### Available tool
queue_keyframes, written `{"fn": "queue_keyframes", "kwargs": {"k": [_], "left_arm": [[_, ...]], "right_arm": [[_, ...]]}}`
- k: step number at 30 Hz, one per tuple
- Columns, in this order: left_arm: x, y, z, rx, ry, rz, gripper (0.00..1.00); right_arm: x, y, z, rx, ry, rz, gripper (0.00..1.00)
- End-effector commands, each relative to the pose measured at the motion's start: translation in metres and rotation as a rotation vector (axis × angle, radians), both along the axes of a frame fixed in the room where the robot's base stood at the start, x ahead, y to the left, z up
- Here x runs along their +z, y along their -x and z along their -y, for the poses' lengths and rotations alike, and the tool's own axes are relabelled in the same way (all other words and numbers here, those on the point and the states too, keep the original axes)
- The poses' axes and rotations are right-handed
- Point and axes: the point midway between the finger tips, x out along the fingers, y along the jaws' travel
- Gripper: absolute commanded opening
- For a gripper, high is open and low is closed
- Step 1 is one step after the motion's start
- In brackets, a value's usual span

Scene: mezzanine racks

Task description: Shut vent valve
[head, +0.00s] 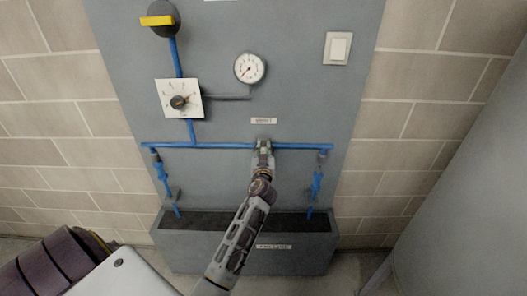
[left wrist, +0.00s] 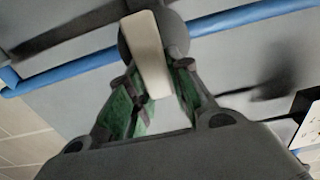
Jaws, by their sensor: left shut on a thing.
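The valve with a pale lever handle (left wrist: 147,45) fills the top middle of the left wrist view, on a dark round body in front of a blue pipe (left wrist: 240,18). My left gripper (left wrist: 155,95) is shut on this handle, its green-padded fingers on either side. In the head view my left gripper (head: 264,149) is at the middle of the horizontal blue pipe (head: 220,146), just below a small label (head: 264,121) whose text is hard to read. There the gripper hides the handle and valve body. My right gripper is not in view.
A grey panel (head: 300,100) carries a yellow-handled valve (head: 160,20), a dial knob (head: 180,101), a round gauge (head: 249,68) and a white switch (head: 338,48). Blue branches hang over a grey trough (head: 185,250). A large grey surface (head: 465,180) stands at right.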

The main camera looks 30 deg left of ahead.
Motion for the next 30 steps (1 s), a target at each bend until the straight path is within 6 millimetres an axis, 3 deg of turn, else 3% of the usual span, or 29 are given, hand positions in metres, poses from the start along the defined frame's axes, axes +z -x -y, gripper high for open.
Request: {"fn": "queue_keyframes", "kwargs": {"k": [14, 30], "left_arm": [[0.0, -0.001, 0.002, 0.0, -0.082, -0.049, 0.0], [-0.002, -0.007, 0.011, -0.001, -0.396, -0.24, 0.0]], "right_arm": [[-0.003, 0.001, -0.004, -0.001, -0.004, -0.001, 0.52], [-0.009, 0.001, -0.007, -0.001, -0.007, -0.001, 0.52]]}}
